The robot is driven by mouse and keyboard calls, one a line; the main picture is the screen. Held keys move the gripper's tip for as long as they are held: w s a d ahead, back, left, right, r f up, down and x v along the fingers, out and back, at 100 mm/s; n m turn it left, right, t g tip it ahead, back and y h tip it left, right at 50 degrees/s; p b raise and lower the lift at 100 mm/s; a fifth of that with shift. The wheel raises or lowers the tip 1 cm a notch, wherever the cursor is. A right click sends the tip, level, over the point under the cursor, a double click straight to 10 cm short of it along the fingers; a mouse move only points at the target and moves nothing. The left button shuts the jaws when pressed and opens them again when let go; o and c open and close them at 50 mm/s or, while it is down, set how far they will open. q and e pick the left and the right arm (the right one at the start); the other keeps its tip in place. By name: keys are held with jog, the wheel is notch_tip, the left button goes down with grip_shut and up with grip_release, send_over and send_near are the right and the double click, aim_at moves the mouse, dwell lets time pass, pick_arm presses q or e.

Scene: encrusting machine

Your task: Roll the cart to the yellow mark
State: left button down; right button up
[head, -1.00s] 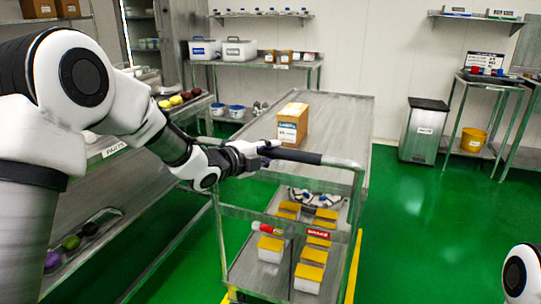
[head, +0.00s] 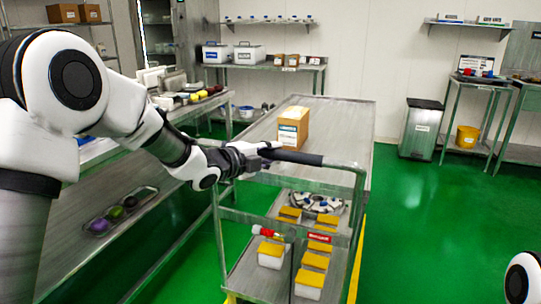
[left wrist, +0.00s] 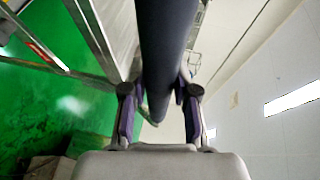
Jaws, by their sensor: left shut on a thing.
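The metal cart (head: 345,120) stands in front of me, with a cardboard box (head: 293,128) on its top and yellow-lidded containers (head: 310,262) on its lower shelf. Its dark handle grip (head: 295,156) runs along the near edge. My left gripper (head: 268,150) is shut on the left part of this grip. In the left wrist view the dark bar (left wrist: 163,50) passes between the two fingers (left wrist: 158,105). A yellow floor mark (head: 356,262) shows as a strip along the cart's right side, with a small piece at its lower left. My right gripper is out of view.
A metal table (head: 95,150) with trays and fruit stands close on the left. A back table (head: 265,66) holds white bins. A grey trash bin (head: 421,130) and a side table (head: 480,85) stand at the right. Green floor (head: 430,220) is clear right of the cart.

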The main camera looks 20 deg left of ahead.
pick_arm(q)
jog(key=shift+s+r, duration=0.1)
jog(key=shift+s, duration=0.2)
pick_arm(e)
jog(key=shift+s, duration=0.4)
pick_arm(q)
jog(key=c, duration=0.9)
grip_release()
jog(key=shift+o, duration=0.2)
jog(key=v, duration=1.2)
